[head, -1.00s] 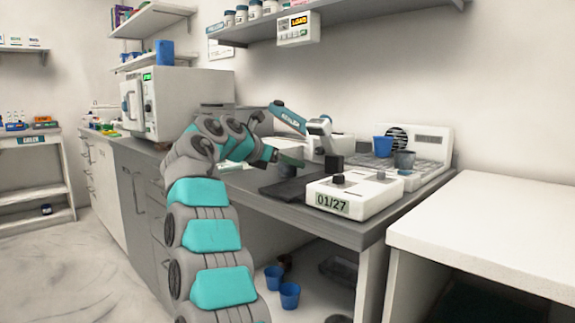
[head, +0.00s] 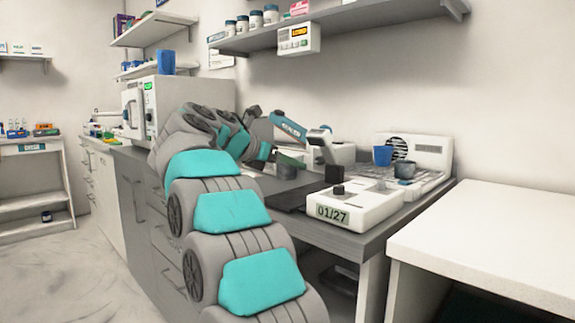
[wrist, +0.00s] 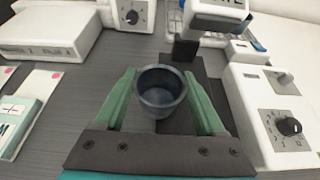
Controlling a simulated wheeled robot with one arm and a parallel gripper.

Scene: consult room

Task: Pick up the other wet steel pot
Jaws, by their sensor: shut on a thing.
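A dark grey steel pot (wrist: 160,108) sits upright between the green fingers of my gripper (wrist: 160,78) in the wrist view, its round open mouth facing up. My gripper is shut on it. A second grey pot (head: 404,170) stands on the ribbed white rack at the right, beside a blue cup (head: 383,155). Whether either pot is wet cannot be told.
A white device with a 01/27 display (head: 345,208) stands at the counter's front right. A dark mat (wrist: 178,115) lies under the held pot. A white box-shaped appliance (head: 185,105) stands at the back left. A white table (head: 490,225) is at the right.

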